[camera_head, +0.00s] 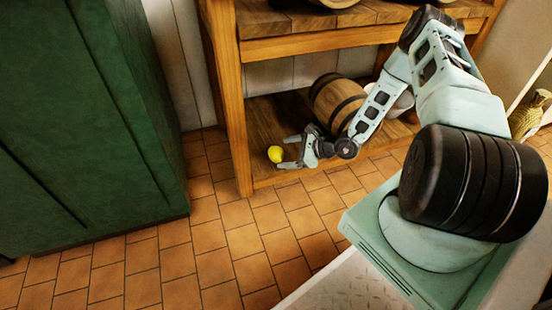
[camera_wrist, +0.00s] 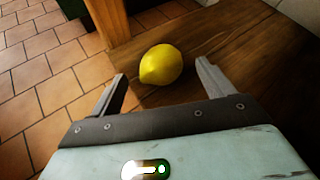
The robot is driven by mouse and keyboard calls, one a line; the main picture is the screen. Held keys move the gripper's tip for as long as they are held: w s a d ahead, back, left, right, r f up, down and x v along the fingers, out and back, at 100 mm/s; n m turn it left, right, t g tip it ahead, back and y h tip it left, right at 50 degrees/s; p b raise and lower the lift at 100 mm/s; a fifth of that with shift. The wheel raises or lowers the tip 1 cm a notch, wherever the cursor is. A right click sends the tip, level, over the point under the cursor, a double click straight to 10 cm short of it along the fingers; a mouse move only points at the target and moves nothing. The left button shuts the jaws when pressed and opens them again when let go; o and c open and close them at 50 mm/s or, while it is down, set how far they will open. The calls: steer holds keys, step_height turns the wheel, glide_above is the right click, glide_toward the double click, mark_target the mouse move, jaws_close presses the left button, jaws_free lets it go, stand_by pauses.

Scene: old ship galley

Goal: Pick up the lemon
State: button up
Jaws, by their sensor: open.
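The yellow lemon (camera_head: 275,154) is on the low wooden shelf (camera_head: 262,116), close to the shelf's left post. In the wrist view the lemon (camera_wrist: 161,65) lies on the dark wood, just ahead of the fingertips and roughly midway between them. My gripper (camera_head: 286,153) is open and empty, reaching in from the right at low height. In the wrist view both fingers of my gripper (camera_wrist: 160,82) show spread apart, with the lemon's near edge close to the line between their tips. I cannot tell whether any finger touches it.
A wooden barrel (camera_head: 335,101) lies on the shelf behind my gripper, with a pale bowl (camera_head: 402,104) partly hidden by my arm. The shelf's left post (camera_wrist: 107,20) stands close to the lemon. A green cabinet (camera_head: 90,120) is at left. The tiled floor (camera_head: 220,240) is clear in front.

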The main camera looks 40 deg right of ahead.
mark_target(282, 153)
steer(key=b+x, duration=0.1)
steer(key=x, duration=0.1)
steer(key=shift+w+a+f+b, duration=0.1)
steer(key=shift+w+f+b, duration=0.1)
steer(key=shift+f+b, duration=0.2)
steer(key=shift+w+a, duration=0.2)
steer(key=shift+w, duration=0.1)
steer(key=shift+r, duration=0.1)
steer(key=c, duration=1.1)
steer(key=shift+r, duration=0.1)
